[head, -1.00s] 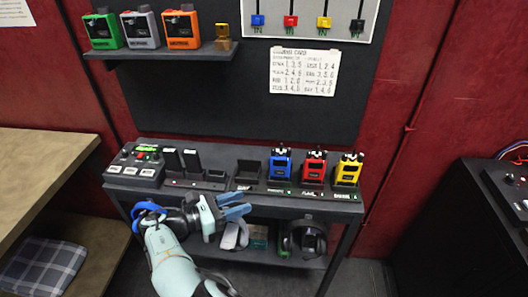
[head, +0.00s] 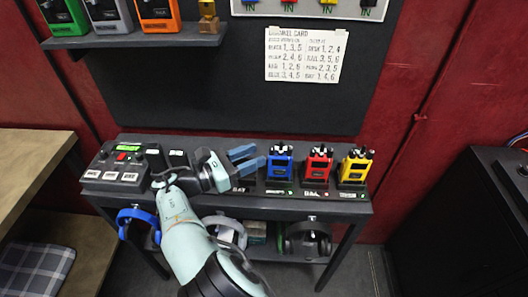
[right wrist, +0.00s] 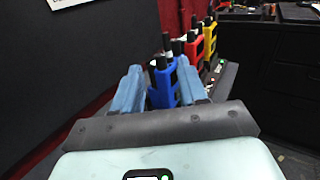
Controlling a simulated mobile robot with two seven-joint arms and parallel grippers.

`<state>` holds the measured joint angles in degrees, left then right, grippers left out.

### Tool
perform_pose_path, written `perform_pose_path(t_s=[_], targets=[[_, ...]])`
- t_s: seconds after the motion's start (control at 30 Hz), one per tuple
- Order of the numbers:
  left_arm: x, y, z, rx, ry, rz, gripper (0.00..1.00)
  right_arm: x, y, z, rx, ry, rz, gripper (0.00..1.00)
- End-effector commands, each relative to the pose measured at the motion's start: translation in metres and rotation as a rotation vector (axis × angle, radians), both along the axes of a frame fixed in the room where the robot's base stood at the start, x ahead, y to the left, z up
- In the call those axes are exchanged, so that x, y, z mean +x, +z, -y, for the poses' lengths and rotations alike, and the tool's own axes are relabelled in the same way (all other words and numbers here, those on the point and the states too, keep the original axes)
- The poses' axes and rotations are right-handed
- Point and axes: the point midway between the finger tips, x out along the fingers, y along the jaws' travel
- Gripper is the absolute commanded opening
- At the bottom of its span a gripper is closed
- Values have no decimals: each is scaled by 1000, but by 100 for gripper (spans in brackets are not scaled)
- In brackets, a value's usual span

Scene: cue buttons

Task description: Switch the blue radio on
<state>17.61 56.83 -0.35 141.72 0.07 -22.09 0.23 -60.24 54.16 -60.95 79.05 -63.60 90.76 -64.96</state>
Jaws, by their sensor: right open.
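The blue radio (head: 280,162) stands upright in a charging slot on the dark table, left of the red radio (head: 318,164) and the yellow radio (head: 355,165). My right gripper (head: 250,158) is open and empty, just left of the blue radio, with its blue fingers pointing at it. In the right wrist view the blue radio (right wrist: 163,85) shows between and beyond the two fingers (right wrist: 162,92); I cannot tell whether they touch it. The knobs on its top are small and their setting cannot be read. My left gripper is not in view.
A control box (head: 117,160) with buttons sits at the table's left end. Headphones (head: 308,238) hang below. A shelf (head: 140,42) with green, grey and orange devices is above. A card (head: 303,54) with number lists is on the wall panel.

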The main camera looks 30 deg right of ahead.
Motion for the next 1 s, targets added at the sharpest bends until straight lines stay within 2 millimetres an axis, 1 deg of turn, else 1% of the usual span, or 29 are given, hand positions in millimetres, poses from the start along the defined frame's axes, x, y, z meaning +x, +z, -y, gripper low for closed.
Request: perform_pose_path(t_s=[0.03, 0.1, 0.23, 0.4, 0.63, 0.67, 0.7, 0.77, 0.93, 1.0], targets=[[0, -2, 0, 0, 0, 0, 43, 0, -1, 9, 1, -2, 0, 42], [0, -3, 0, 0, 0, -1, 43, 0, -1, 20, 1, -3, 0, 42], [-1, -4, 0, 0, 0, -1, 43, 1, -1, 34, 0, -1, 0, 42], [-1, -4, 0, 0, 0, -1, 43, 1, 0, 41, 1, 0, 0, 42], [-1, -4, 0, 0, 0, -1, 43, 2, 0, 41, 1, 0, 0, 42], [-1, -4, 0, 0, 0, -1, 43, 2, 0, 41, 1, 0, 0, 33], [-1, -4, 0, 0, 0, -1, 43, 2, 0, 41, 1, 0, 0, 20], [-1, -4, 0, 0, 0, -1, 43, 2, 0, 41, 1, 0, 0, 0], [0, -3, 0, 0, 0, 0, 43, 2, 0, 41, 0, -1, -1, 0], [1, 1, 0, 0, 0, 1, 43, 2, 0, 40, 0, -5, -2, 0]])
